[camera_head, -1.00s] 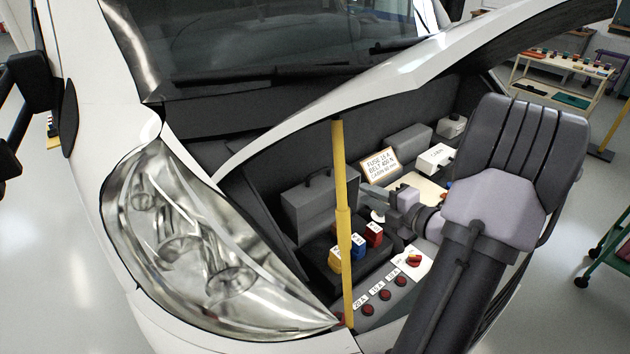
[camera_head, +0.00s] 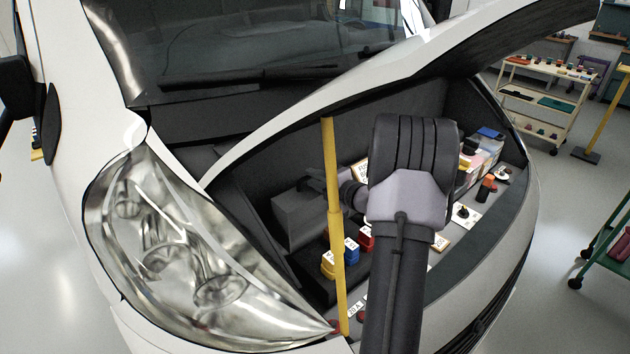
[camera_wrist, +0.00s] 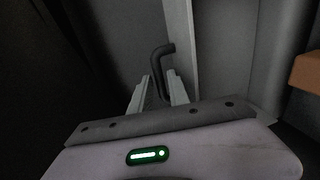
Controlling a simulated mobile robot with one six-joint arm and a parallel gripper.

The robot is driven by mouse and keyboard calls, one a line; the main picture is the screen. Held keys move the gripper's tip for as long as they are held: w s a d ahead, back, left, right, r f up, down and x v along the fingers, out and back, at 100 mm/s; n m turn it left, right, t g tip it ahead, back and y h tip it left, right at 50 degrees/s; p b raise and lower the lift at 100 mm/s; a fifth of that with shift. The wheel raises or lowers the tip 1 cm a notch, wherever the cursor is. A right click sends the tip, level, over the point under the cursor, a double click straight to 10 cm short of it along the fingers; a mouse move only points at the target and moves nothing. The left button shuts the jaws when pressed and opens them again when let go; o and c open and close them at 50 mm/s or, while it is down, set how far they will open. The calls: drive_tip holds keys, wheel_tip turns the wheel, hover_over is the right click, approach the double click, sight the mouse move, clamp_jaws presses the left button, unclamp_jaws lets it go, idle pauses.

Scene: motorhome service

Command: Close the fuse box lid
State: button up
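A dark tray-like box with yellow, blue (camera_head: 351,250) and red fuses sits in the engine bay. Behind it stands a grey box-shaped piece (camera_head: 300,218), which looks like the fuse box lid; I cannot tell for sure. It carries a dark bar handle, which shows in the wrist view as a bent bar (camera_wrist: 158,58). My gripper (camera_wrist: 160,78) is at this handle, with the bar between its two fingers and gaps beside it. In the head view my gripper (camera_head: 314,180) is at the grey piece's top, and the arm hides part of the bay.
A yellow prop rod (camera_head: 335,225) stands upright just in front of the grey piece, close to my arm. The raised white hood (camera_head: 390,75) hangs above. Several small parts crowd the bay's right side. An orange-brown block (camera_wrist: 307,70) is at the right in the wrist view.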

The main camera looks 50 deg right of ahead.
clamp_jaws()
idle(1.4)
